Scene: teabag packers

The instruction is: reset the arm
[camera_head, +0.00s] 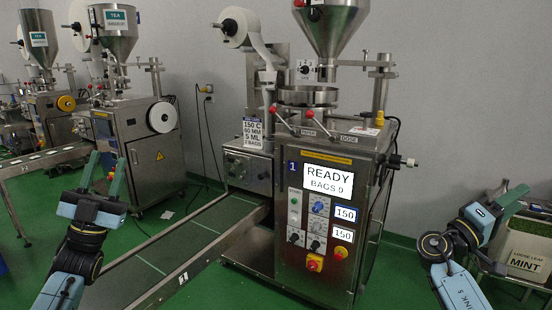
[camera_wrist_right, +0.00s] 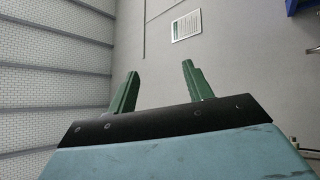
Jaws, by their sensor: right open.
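My left gripper (camera_head: 104,172) is at the left of the head view, raised with its two fingers pointing up and apart. Nothing is between the fingers. It is in front of the conveyor and apart from the machines. My right gripper (camera_head: 508,203) is at the right edge of the head view, seen from the side and angled up to the right. In the right wrist view its two green fingers (camera_wrist_right: 160,90) stand apart with nothing between them, against a plain grey wall.
Packing machine 1 (camera_head: 322,230) stands in the middle, its display reading READY, BAGS 0. A belt conveyor (camera_head: 190,238) runs from it toward the lower left. More packers (camera_head: 140,150) stand behind left. A crate labelled loose leaf mint (camera_head: 525,262) is behind my right gripper.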

